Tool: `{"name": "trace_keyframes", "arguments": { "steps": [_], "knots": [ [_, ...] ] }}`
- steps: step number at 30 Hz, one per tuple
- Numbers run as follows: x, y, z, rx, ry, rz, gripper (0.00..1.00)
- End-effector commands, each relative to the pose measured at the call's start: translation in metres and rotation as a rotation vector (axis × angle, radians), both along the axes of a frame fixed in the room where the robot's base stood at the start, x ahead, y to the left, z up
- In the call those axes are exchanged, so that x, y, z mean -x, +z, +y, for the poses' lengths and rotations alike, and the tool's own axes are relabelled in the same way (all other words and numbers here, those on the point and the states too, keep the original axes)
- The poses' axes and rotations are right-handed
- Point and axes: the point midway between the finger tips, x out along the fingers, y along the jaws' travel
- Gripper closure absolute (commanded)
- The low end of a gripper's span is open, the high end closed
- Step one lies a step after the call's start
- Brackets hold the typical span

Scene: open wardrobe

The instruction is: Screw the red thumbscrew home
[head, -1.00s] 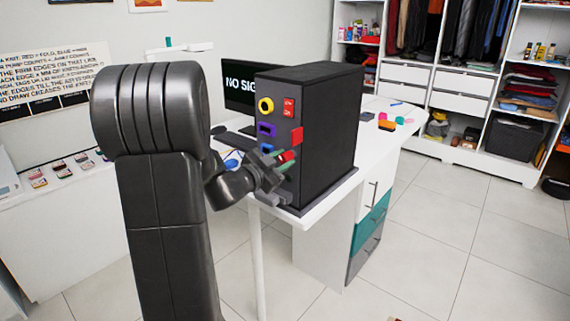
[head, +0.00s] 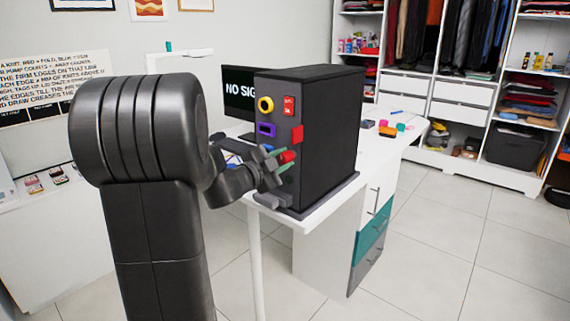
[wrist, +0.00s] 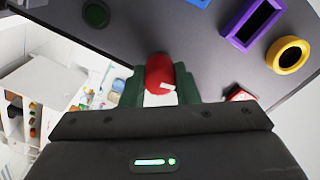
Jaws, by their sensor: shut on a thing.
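The red thumbscrew (head: 287,157) is on the front panel of the black computer case (head: 331,140), low on the panel. In the wrist view the thumbscrew (wrist: 159,75) shows as a round red knob with a small white mark. My gripper (head: 280,166) is at the panel, its green fingers one on each side of the knob. In the wrist view my gripper (wrist: 160,86) is shut on the thumbscrew. The screw's shaft and the hole behind the knob are hidden.
The panel also carries a yellow ring (head: 265,105), a purple-framed port (head: 266,129), a red switch (head: 289,106) and a red block (head: 297,134). The case stands on a white desk (head: 405,140) beside a monitor (head: 239,92). Tiled floor (head: 430,230) to the right is clear.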

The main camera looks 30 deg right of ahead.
Motion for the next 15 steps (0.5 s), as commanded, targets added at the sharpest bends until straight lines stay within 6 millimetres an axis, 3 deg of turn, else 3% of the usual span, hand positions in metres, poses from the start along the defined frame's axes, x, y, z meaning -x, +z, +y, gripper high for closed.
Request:
{"name": "trace_keyframes", "arguments": {
  "steps": [11, 12, 15],
  "knots": [
    [0.0002, 0.0005, -0.0001, -0.014, 0.000, -0.034, 0.98],
    [0.0002, 0.0005, -0.0001, -0.014, 0.000, -0.033, 0.67],
    [0.0001, 0.0005, -0.0001, -0.014, 0.000, -0.033, 0.47]
  ]
}}
